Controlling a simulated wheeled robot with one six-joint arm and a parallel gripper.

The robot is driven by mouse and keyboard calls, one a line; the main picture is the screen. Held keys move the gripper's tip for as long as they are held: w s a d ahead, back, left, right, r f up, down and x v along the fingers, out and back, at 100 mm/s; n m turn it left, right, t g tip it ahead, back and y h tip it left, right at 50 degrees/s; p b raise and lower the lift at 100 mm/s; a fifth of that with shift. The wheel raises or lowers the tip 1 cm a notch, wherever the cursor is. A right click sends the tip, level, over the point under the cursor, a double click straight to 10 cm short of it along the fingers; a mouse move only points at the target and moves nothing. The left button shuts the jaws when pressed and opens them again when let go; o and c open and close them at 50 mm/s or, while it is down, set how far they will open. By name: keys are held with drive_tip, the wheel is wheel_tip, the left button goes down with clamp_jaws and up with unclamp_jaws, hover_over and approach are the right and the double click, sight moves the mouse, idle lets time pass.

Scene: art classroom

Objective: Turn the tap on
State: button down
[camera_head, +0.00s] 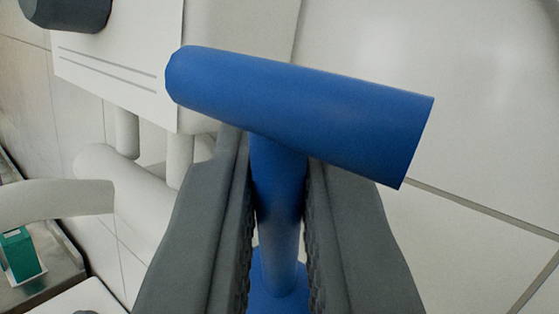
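The blue tap handle (300,105) is T-shaped and fills the middle of the view. Its thick crossbar slants down to the right. Its stem (279,215) runs down to a blue base (278,290) at the bottom edge. My gripper (279,180) has one dark grey finger on each side of the stem, just under the crossbar. The stem fills the space between the upper parts of the fingers, and both pads appear to touch it. Narrow gaps show lower down. The crossbar hides part of the fingertips. No water or spout outlet is clearly visible.
White pipes (130,190) stand left of my gripper. A white panel with grey lines (120,70) and a dark grey knob (66,12) are at the upper left. A green box (20,255) sits on a grey surface far left. Pale tiled surface lies at right.

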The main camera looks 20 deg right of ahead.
drive_tip(key=c, duration=1.5)
unclamp_jaws()
drive_tip(key=shift+c, duration=0.2)
drive_tip(key=v, duration=1.7)
drive_tip(key=shift+s+f, duration=0.15)
drive_tip(key=shift+s, duration=0.05)
